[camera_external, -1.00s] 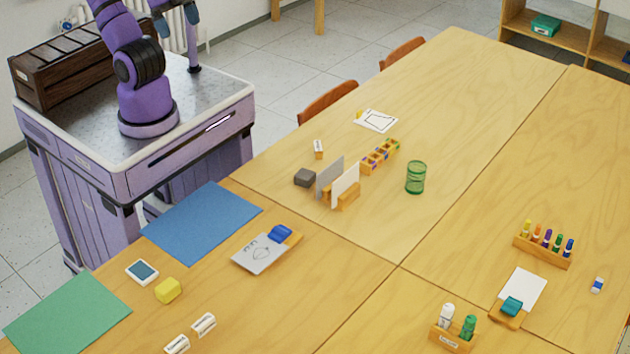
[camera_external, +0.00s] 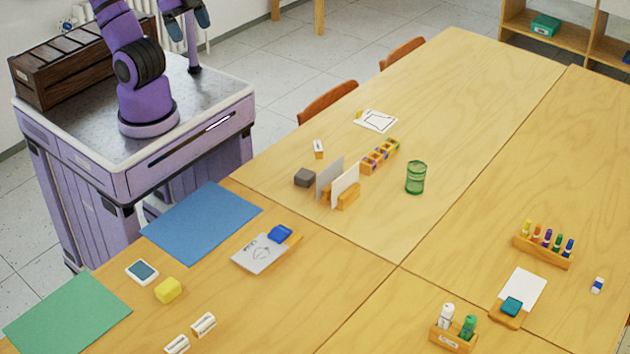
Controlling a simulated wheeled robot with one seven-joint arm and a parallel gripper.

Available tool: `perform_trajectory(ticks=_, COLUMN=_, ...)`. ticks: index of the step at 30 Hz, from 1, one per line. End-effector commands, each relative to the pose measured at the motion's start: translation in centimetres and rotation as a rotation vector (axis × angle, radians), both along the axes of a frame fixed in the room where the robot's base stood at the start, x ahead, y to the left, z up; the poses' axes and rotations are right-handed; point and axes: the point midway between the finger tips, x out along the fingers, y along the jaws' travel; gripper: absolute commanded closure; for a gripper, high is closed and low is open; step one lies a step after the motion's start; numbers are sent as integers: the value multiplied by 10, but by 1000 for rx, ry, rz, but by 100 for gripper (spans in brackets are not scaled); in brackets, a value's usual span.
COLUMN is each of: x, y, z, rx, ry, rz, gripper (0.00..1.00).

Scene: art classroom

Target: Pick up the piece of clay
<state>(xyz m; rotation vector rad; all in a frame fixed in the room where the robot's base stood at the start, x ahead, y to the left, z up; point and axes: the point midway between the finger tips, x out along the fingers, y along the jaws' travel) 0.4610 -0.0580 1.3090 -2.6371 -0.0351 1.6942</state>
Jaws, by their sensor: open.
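Two small blocks could be the clay, and I cannot tell for certain which it is. A dark grey block (camera_external: 304,177) lies on the table left of the upright grey and white cards. A yellow block (camera_external: 168,290) with rounded edges lies near the front left, between the blue and green mats. My gripper (camera_external: 183,20) is at the top edge of the view, partly cut off. It is open and empty, high above the floor beside my base, well apart from both blocks.
The upright cards (camera_external: 345,186) in wooden holders stand right beside the grey block. A green cup (camera_external: 415,178) and a row of small wooden boxes (camera_external: 380,156) are further right. A blue mat (camera_external: 202,222) lies at the near table edge. The far table surface is mostly clear.

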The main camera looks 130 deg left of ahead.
Motion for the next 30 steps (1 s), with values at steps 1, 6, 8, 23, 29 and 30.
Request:
perform_trajectory(ticks=1, x=13, y=5, z=-6, rx=4, ry=22, rz=9, gripper=15)
perform_trajectory(ticks=6, x=53, y=25, z=-25, rx=18, ry=67, rz=30, gripper=15)
perform_trajectory(ticks=8, x=66, y=33, z=-34, rx=22, ry=83, rz=36, gripper=15)
perform_trajectory(ticks=23, x=153, y=114, z=-137, rx=29, ry=218, rz=85, gripper=15)
perform_trajectory(ticks=29, x=172, y=151, z=-193, rx=21, ry=270, rz=101, gripper=15)
perform_trajectory(ticks=30, x=174, y=158, z=-205, rx=18, ry=280, rz=105, gripper=15)
